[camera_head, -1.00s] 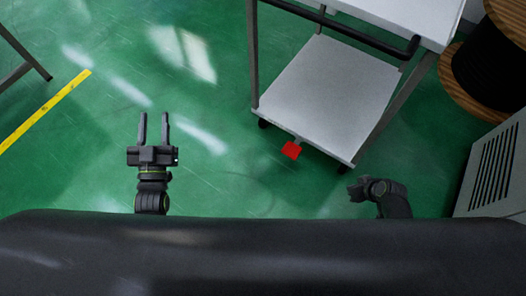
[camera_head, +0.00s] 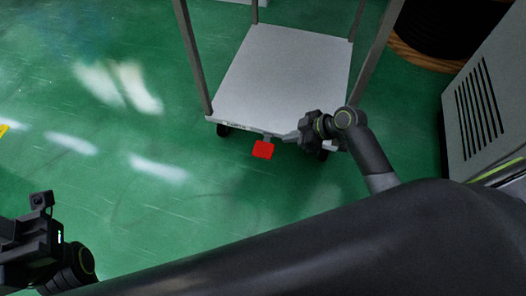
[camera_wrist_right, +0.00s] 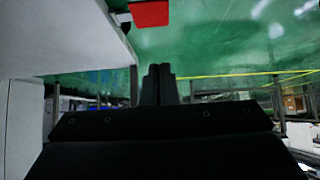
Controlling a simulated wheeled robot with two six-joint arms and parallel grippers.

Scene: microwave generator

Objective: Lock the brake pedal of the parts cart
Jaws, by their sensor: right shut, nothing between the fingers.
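The parts cart's pale lower shelf (camera_head: 285,75) stands ahead of me in the head view, on grey legs. The red brake pedal (camera_head: 263,149) sticks out low from its near edge; it also shows at the top of the right wrist view (camera_wrist_right: 150,13). Whether the pedal is up or down I cannot tell. My right gripper (camera_head: 288,137) is just right of the pedal by the shelf's near edge, pointing left. In the wrist view its fingers (camera_wrist_right: 158,82) are together and empty, apart from the pedal in the picture. My left gripper (camera_head: 30,240) is at the lower left; its fingers are not visible.
A grey vented cabinet (camera_head: 485,110) stands at the right. A dark cable spool (camera_head: 430,30) with a wooden flange is behind it. Green floor (camera_head: 130,140) is open left of the cart. In the wrist view the shelf (camera_wrist_right: 70,35) fills the upper left.

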